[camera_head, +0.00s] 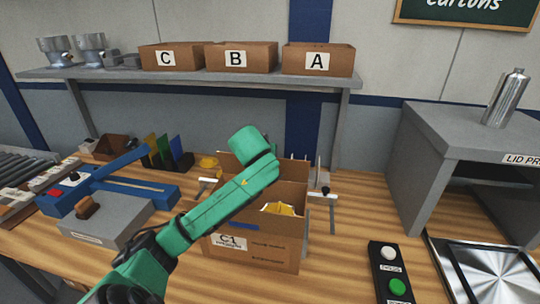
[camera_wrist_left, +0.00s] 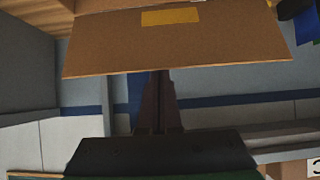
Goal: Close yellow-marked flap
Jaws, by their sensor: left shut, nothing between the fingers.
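An open brown carton labelled C1 (camera_head: 270,255) stands on the bench in the head view, with a blue mark on its front. Something yellow (camera_head: 282,208) shows inside it. In the left wrist view a brown flap (camera_wrist_left: 120,50) with a yellow mark (camera_wrist_left: 170,17) spans the top. My left gripper (camera_wrist_left: 160,75) is shut and empty, with its dark fingertips at the flap's edge; I cannot tell whether they touch. In the head view my green left arm crosses over the carton, hiding part of it, and the fingers are not visible. My right gripper is not in view.
A blue device with a grey base (camera_head: 110,215) stands left of the carton. A black panel with white and green buttons (camera_head: 390,275) lies to its right, beside a grey stand (camera_head: 440,165). Cartons A, B and C stand on the shelf (camera_head: 200,75) behind.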

